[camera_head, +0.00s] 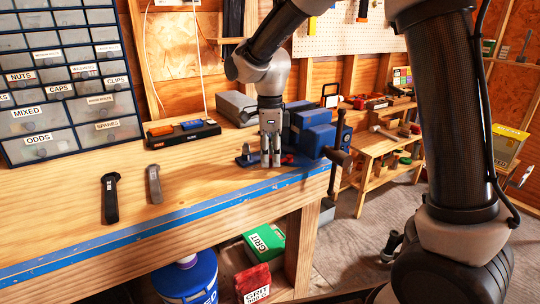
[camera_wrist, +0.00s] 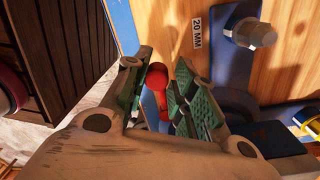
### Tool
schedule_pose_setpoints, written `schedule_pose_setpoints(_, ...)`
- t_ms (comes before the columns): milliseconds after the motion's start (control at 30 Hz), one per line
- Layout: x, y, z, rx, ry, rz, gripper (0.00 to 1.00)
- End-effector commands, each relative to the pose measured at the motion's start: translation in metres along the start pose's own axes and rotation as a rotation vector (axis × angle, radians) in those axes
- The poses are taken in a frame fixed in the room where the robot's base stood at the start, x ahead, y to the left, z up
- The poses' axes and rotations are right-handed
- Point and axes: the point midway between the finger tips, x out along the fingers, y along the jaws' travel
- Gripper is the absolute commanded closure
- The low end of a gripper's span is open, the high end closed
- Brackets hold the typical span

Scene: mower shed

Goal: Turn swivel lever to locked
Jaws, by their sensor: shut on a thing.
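The swivel lever appears as a red rounded knob and stem (camera_wrist: 157,78) between my finger pads in the wrist view. In the head view a little red (camera_head: 288,159) shows just right of my fingertips, low beside the blue vise (camera_head: 318,138) at the bench's right end. My gripper (camera_head: 270,163) points straight down at the vise base, and it also shows in the wrist view (camera_wrist: 160,90) with green ribbed pads. It is shut on the red lever. The pads hide part of the lever, and I cannot tell its exact angle.
The wooden bench (camera_head: 215,180) has a blue front edge. Two dark handles (camera_head: 110,198) and a battery charger (camera_head: 183,133) lie to the left. The vise screw and handle bar (camera_head: 340,157) jut out right. A label reading 20 MM (camera_wrist: 197,33) lies near a bolt (camera_wrist: 255,32).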

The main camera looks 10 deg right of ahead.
Motion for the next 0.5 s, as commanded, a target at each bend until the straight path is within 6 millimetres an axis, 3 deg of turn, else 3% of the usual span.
schedule_pose_setpoints(33,0.0044,0.0045,-0.0033,0.006,0.008,0.017,1.0)
schedule_pose_setpoints(67,0.0043,0.0045,-0.0033,0.006,0.008,0.017,0.7)
schedule_pose_setpoints(133,0.0043,0.0044,-0.0032,0.005,0.008,0.017,0.57)
schedule_pose_setpoints(500,-0.0017,0.0018,-0.001,0.001,0.003,0.006,0.56)
